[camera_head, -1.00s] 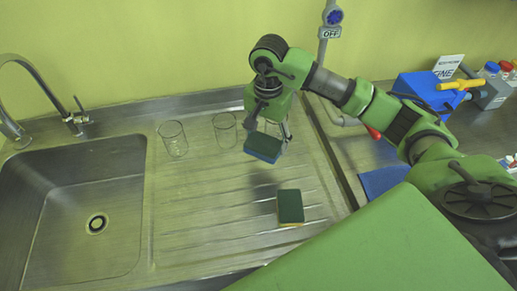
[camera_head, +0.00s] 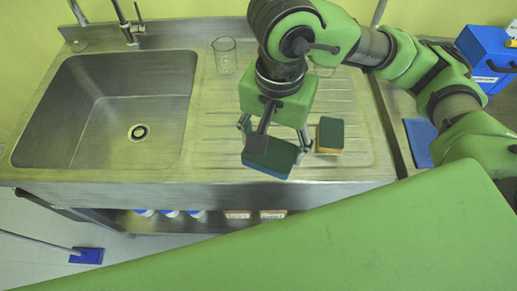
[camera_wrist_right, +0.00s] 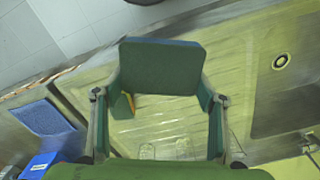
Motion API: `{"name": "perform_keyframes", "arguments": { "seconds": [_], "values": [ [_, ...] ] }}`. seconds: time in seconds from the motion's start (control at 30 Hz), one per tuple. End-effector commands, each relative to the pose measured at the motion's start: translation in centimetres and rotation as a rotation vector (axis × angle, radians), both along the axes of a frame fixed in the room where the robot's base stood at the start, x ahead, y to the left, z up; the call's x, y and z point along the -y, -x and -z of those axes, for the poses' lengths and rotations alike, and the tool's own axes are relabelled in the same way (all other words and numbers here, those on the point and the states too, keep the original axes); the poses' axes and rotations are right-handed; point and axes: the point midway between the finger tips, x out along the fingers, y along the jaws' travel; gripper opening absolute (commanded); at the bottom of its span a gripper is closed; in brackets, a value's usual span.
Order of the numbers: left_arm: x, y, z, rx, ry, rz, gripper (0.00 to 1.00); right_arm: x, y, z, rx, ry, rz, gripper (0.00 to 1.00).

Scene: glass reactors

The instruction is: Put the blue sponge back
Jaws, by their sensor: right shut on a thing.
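The blue sponge (camera_head: 268,160), with a dark green top face, is held in my right gripper (camera_head: 274,148) above the front part of the draining board (camera_head: 215,135). In the right wrist view the same sponge (camera_wrist_right: 160,66) sits between the two fingers of the right gripper (camera_wrist_right: 161,88), its green face toward the camera. A second sponge, green with a yellow-orange side (camera_head: 330,135), lies on the draining board just right of the gripper. It also shows partly behind the held sponge in the wrist view (camera_wrist_right: 121,107). My left gripper is not in view.
The steel sink basin (camera_head: 125,100) is at left. A glass beaker (camera_head: 224,56) stands at the back of the board; another is mostly hidden behind my arm. A blue mat (camera_head: 420,141) and blue box (camera_head: 486,57) are at right. Bottles and boxes (camera_head: 238,214) stand on the shelf below.

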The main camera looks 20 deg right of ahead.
Motion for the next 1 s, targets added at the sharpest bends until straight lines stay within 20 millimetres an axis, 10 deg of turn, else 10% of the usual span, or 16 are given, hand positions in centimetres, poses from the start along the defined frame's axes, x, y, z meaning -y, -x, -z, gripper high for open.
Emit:
{"name": "perform_keyframes", "arguments": {
  "seconds": [0.17,0.63,1.0],
  "values": [
    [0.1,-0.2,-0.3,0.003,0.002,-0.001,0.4,0.2,-0.7,0.5,-0.004,-0.001,-0.009,0.45],
    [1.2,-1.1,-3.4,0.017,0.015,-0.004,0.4,2.2,-10.5,6.8,-0.007,-0.001,-0.009,0.45],
    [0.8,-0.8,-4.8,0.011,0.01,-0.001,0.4,2.7,-12.9,10.3,-0.006,-0.001,-0.014,0.45]
  ]
}}
